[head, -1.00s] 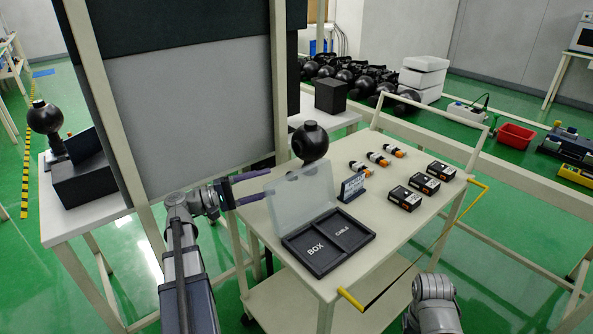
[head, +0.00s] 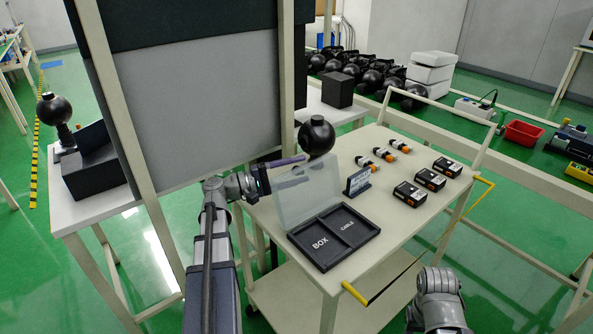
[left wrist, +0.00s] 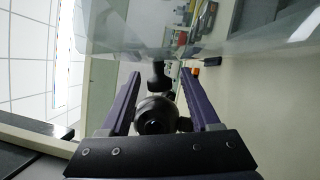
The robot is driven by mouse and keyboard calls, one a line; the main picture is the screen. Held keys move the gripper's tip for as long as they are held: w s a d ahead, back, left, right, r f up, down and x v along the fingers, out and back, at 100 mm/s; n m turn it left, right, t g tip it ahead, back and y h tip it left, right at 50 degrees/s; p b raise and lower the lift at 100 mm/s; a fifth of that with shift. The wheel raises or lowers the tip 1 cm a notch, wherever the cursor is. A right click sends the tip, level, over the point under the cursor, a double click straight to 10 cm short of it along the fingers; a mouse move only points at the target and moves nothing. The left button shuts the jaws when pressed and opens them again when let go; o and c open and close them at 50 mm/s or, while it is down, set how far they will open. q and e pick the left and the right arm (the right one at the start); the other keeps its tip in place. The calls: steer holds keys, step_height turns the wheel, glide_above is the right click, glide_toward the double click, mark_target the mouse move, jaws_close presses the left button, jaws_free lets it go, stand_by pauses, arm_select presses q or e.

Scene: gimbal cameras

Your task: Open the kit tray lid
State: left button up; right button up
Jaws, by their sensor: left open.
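The kit tray (head: 327,265) is a flat black tray on the cart, with compartments marked BOX and CABLE. Its clear lid (head: 312,196) stands raised, tilted up along the tray's back left edge. My left gripper (head: 303,168) is open, with its purple fingers at the upper left of the lid, on its back side. One finger shows plainly; the other is partly hidden by the lid. In the left wrist view the fingers (left wrist: 160,73) are apart with nothing gripped, and the clear lid (left wrist: 140,32) crosses just beyond their tips. I cannot tell whether they touch it.
A black ball-shaped object (head: 316,137) stands close behind the lid. A small dark sign (head: 358,181) stands beside the tray. Several orange-and-black boxes (head: 410,193) and small orange-tipped cylinders (head: 384,154) lie on the cart top (head: 400,225). A grey panel (head: 205,140) rises at left.

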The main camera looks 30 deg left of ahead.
arm_select(q)
jaws_close()
stand_by(0.4)
stand_by(0.9)
